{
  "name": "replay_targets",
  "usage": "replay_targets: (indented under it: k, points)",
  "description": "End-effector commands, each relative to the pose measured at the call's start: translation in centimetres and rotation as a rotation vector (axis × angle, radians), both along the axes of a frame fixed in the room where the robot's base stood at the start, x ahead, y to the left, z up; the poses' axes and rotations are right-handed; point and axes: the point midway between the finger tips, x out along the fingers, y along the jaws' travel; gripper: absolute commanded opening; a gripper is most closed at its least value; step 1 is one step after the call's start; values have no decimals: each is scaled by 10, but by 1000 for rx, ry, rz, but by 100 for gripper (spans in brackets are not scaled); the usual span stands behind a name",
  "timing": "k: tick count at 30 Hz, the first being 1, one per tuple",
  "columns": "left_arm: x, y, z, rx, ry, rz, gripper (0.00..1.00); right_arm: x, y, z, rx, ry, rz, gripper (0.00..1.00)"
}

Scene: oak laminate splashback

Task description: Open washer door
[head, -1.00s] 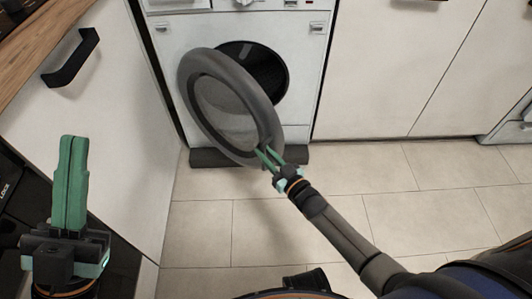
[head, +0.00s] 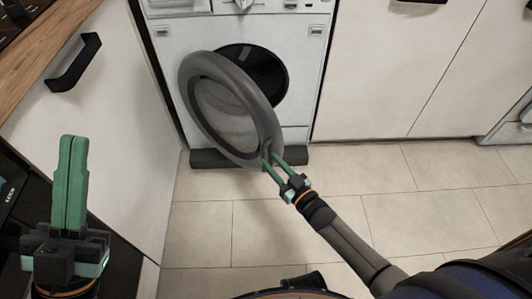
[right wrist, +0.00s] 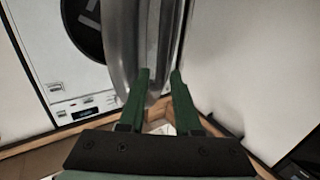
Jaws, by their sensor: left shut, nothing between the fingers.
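The washer (head: 300,62) is a white front-loader at the top centre of the head view. Its round grey-rimmed door (head: 194,113) stands swung open towards the left, apart from the dark drum opening (head: 265,72). My right gripper (head: 271,159) is at the door's lower right edge, with its green fingers spread apart. In the right wrist view the door's grey rim (right wrist: 122,45) lies just ahead of and between the fingertips (right wrist: 161,76); contact is unclear. My left gripper (head: 73,140) is shut and empty at the lower left, away from the washer.
A white cabinet front (head: 125,110) with a black handle (head: 74,62) stands left of the door. White cabinet panels (head: 385,75) are right of the washer. The tiled floor (head: 420,190) in front is clear apart from my right arm.

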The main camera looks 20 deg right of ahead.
Motion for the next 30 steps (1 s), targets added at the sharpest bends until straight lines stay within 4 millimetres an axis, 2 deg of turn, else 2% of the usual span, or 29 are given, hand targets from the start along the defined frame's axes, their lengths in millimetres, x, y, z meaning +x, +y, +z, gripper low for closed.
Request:
replay_targets:
  k: [1, 6, 12, 17, 24, 30]
  points:
    - [0, 0, 9, 2, -5, 4, 0, -13, -4, 3, -2, 5, 0, 32]
    - [-1, 3, 21, 8, -18, 20, 0, -49, -15, 3, -1, 3, 1, 32]
    - [0, 5, 27, 20, -24, 38, 0, -76, -23, 2, -1, -1, 2, 32]
    - [0, 5, 28, 21, -25, 39, 0, -84, -26, 2, 0, -3, 2, 32]
    - [-1, 5, 27, 21, -24, 39, 0, -85, -26, 1, 0, -4, 2, 32]
    - [0, 4, 26, 14, -17, 36, 0, -84, -26, 2, 2, -3, 3, 11]
